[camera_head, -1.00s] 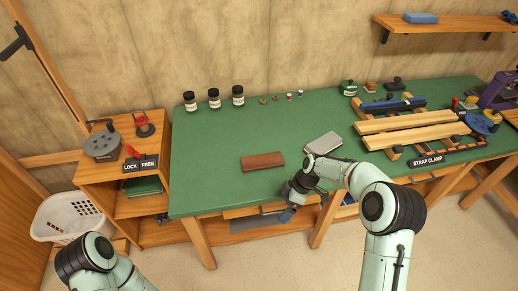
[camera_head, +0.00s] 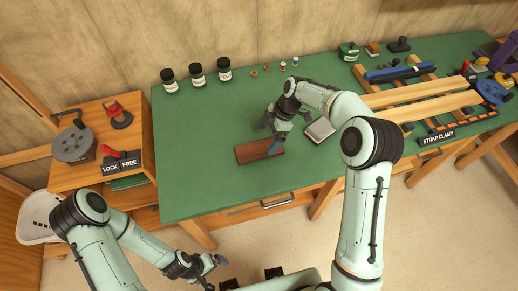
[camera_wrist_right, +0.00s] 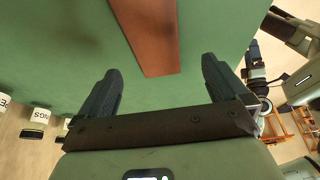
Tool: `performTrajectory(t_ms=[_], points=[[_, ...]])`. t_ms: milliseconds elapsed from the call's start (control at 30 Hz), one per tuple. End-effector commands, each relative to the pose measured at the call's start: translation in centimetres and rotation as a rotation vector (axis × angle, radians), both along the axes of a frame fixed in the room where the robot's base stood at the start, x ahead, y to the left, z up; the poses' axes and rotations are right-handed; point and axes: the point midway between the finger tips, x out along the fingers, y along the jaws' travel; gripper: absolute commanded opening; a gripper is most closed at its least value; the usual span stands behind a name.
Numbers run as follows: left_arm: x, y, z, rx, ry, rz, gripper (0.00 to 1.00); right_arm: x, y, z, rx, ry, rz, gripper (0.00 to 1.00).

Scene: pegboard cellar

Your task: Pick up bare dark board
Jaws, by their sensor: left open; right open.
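The bare dark board (camera_head: 250,153), a flat reddish-brown rectangle, lies on the green bench top (camera_head: 205,130) near its front edge. In the right wrist view the board (camera_wrist_right: 150,35) shows beyond the fingertips, between their lines. My right gripper (camera_head: 272,136) is open and empty over the right end of the board, which it partly hides; its two fingers (camera_wrist_right: 156,85) stand wide apart in the wrist view. My left gripper (camera_head: 214,272) is open and empty, low in front of the bench, away from the board.
A pale grey block (camera_head: 320,130) lies just right of my right gripper. Three dark jars (camera_head: 196,74) and small pots stand at the back. Wooden bars (camera_head: 425,98) with the strap clamp fill the right. A side cabinet (camera_head: 70,175) stands left. The bench left of the board is clear.

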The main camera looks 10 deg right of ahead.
Motion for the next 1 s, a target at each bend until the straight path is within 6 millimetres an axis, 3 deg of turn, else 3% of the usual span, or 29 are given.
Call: performTrajectory(t_ms=[267, 600, 867, 1000], points=[[0.2, 0.0, 0.1, 0.0, -0.002, 0.0, 1.0, 0.1, 0.9, -2.2, 0.001, 0.001, 0.0, 1.0], [0.7, 0.0, 0.8, 0.0, -0.009, 0.0, 1.0, 0.4, 2.0, -6.4, 0.001, -0.001, -0.001, 1.0], [0.7, 0.0, 0.8, 0.0, -0.009, 0.0, 1.0, 0.4, 2.1, -6.7, 0.0, -0.002, -0.002, 1.0], [0.7, 0.0, 0.8, 0.0, -0.009, 0.0, 1.0, 0.4, 2.1, -6.7, 0.0, -0.002, -0.002, 0.58]])
